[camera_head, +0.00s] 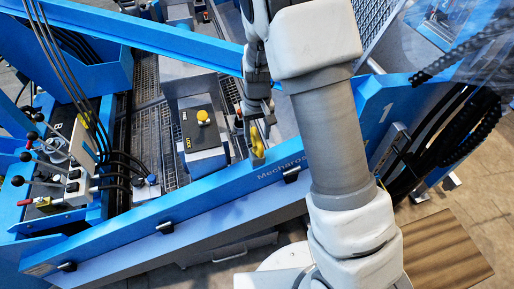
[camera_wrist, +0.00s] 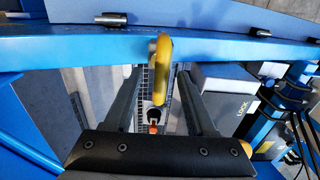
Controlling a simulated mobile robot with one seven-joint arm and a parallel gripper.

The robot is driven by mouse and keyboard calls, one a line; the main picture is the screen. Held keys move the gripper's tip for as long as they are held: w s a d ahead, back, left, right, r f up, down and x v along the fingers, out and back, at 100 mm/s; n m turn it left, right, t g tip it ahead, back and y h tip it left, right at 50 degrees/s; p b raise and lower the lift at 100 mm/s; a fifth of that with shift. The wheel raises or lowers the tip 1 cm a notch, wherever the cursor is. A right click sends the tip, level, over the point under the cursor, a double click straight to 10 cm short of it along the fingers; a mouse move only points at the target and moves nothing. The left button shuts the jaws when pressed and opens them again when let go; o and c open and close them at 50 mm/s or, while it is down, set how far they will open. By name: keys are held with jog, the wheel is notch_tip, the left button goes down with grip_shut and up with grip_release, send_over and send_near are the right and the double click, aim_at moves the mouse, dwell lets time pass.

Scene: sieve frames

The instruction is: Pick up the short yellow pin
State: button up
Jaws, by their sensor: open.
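A curved yellow piece, which looks like the short yellow pin (camera_wrist: 163,72), stands at the blue beam (camera_wrist: 95,48). In the head view the yellow pin (camera_head: 257,143) shows just below my gripper (camera_head: 258,108), near the beam's inner edge. In the wrist view my gripper (camera_wrist: 158,78) is open, one finger on each side of the pin, with a gap on both sides. I cannot tell how deep the pin lies between the fingers. Its lower end is hard to make out.
A grey box marked LOCK (camera_head: 198,135) with a round yellow knob (camera_head: 203,116) stands left of my gripper. Levers (camera_head: 35,150) and black hoses (camera_head: 75,75) are farther left. Metal grating (camera_head: 146,130) lies below. The blue beam (camera_head: 215,190) crosses in front.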

jog(key=shift+f, duration=0.85)
grip_shut()
